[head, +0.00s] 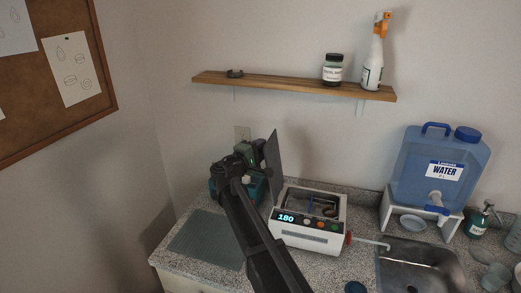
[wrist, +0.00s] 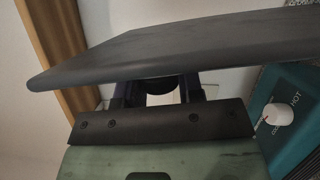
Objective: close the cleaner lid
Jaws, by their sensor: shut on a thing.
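The white cleaner (head: 308,236) stands on the counter with a lit "180" display and its tank open at the top. Its dark grey lid (head: 273,165) stands nearly upright at the cleaner's left side; in the wrist view the lid (wrist: 170,45) spans the upper part as a broad dark panel. My gripper (head: 262,151) is left of the lid, at its outer face. In the wrist view its fingers (wrist: 162,90) reach to the lid and are shut on a dark part there, apparently the lid's handle. The exact grip is partly hidden.
A teal device with a dial (wrist: 285,115) stands close beside my gripper. A green-grey mat (head: 207,238) lies at the counter's left. A sink (head: 420,268) and a blue water container (head: 437,160) are at the right. A wooden shelf (head: 290,86) hangs above.

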